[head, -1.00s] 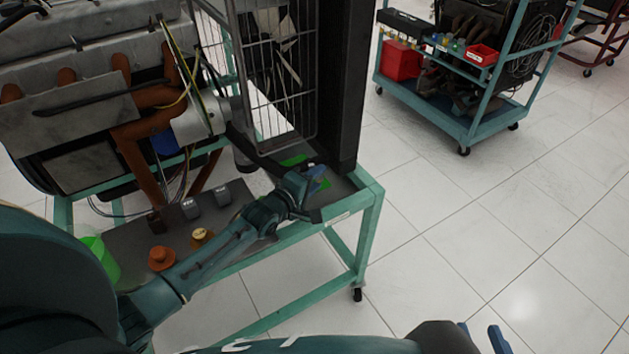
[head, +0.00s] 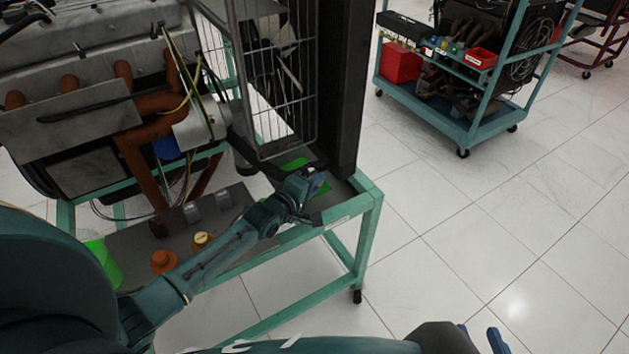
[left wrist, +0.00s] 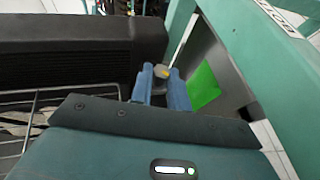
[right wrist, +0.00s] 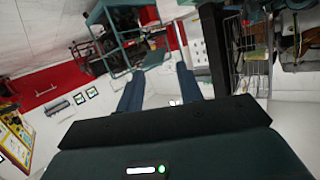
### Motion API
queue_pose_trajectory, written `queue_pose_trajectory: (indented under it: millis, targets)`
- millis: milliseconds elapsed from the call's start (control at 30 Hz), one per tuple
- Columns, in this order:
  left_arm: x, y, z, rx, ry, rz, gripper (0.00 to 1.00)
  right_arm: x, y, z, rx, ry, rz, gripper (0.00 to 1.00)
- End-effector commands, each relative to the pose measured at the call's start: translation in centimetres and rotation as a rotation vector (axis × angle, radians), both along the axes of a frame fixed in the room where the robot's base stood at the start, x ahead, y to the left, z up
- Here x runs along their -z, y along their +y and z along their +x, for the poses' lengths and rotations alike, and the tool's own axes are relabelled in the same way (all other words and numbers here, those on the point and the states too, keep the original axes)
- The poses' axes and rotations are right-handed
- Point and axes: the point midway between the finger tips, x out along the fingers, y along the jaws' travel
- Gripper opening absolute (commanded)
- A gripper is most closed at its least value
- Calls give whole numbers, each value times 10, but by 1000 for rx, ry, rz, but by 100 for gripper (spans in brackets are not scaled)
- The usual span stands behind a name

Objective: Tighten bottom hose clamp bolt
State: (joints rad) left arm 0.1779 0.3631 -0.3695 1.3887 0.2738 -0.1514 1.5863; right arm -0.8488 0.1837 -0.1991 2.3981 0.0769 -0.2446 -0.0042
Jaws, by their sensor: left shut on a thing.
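My left gripper (head: 317,182) is low at the base of the black radiator (head: 345,90), above the trainer's frame. In the left wrist view its blue fingers (left wrist: 160,85) are shut on a small grey piece with a yellow mark (left wrist: 161,71). It looks like a bolt head, but the fingers hide most of it. A black lower hose (head: 265,160) runs from the engine side toward the radiator base near this gripper. The clamp itself cannot be made out. My right gripper (head: 482,338) is open and empty, away from the trainer; its fingers stand apart in the right wrist view (right wrist: 160,92).
The teal trainer frame (head: 366,225) passes beneath my left arm. A wire guard (head: 285,90) stands beside the radiator. Green patches (left wrist: 203,86) lie on the tray by the gripper. Orange (head: 163,262) and yellow caps (head: 202,240) sit on the tray. Open floor lies right.

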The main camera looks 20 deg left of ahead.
Motion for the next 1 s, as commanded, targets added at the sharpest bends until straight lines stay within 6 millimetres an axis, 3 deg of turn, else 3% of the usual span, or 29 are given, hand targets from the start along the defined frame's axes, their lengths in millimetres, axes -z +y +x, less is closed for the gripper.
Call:
queue_pose_trajectory:
  millis: [367, 600, 1000]
  targets:
    - [-14, -2, 1, -1, 204, 151, 0, 8, 26, 17, -53, 215, 15, 36]
    - [-12, -3, 2, 0, 336, 253, 0, -10, 22, 13, -65, 218, -65, 36]
    - [-8, -3, 3, 1, 448, 348, 0, -20, 19, 11, -75, 221, -118, 36]
